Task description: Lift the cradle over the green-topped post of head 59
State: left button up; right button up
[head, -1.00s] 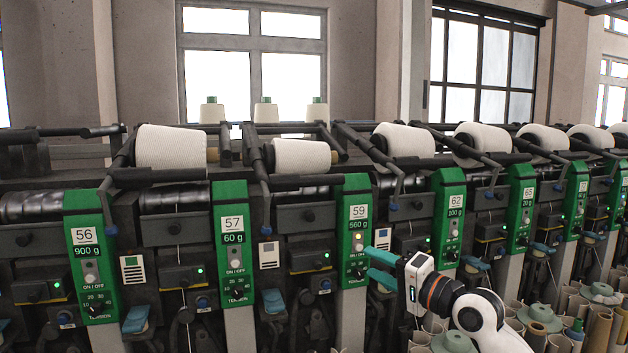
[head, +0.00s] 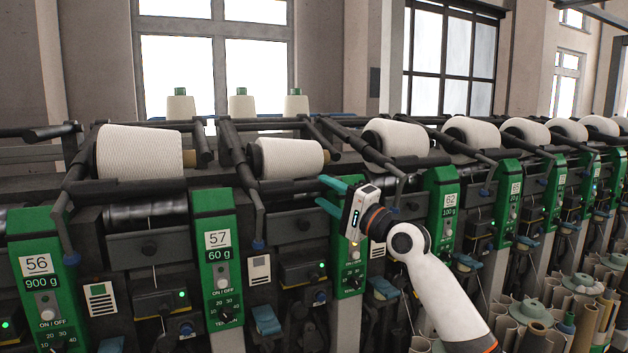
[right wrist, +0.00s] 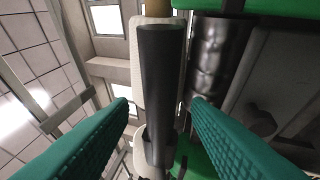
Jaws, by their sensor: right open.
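The green-topped post of head 59 (head: 348,283) stands in the middle of the head view; my right gripper covers its upper part and number. The cradle's dark handle bar (head: 287,187) lies left of the post, below a cream yarn cone (head: 288,158). My right gripper (head: 326,194) is open, with its teal fingers pointing left near the bar's right end. In the right wrist view the dark bar (right wrist: 162,85) appears between the two open fingers (right wrist: 158,103), with no clear contact. My left gripper is not in view.
Green posts 57 (head: 215,250) and 62 (head: 443,215) flank this head. A ribbed cone (head: 140,152) sits at left, with more cones along the row at right. Bobbins and tubes (head: 550,310) crowd the lower right. A shiny drum (right wrist: 212,65) shows beside the bar.

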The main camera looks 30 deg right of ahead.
aim_at(319, 188)
jog(key=x, duration=0.3)
jog(key=shift+w+a+r+p, duration=0.2)
jog(key=shift+w+p, duration=0.15)
jog(key=shift+w, duration=0.2)
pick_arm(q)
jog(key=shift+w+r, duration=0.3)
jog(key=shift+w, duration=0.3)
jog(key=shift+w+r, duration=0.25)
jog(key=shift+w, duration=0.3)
pick_arm(e)
jog(key=shift+f, duration=0.1)
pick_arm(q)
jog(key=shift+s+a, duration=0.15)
pick_arm(e)
jog(key=shift+c, duration=0.5)
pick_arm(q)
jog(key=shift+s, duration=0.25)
pick_arm(e)
grip_shut()
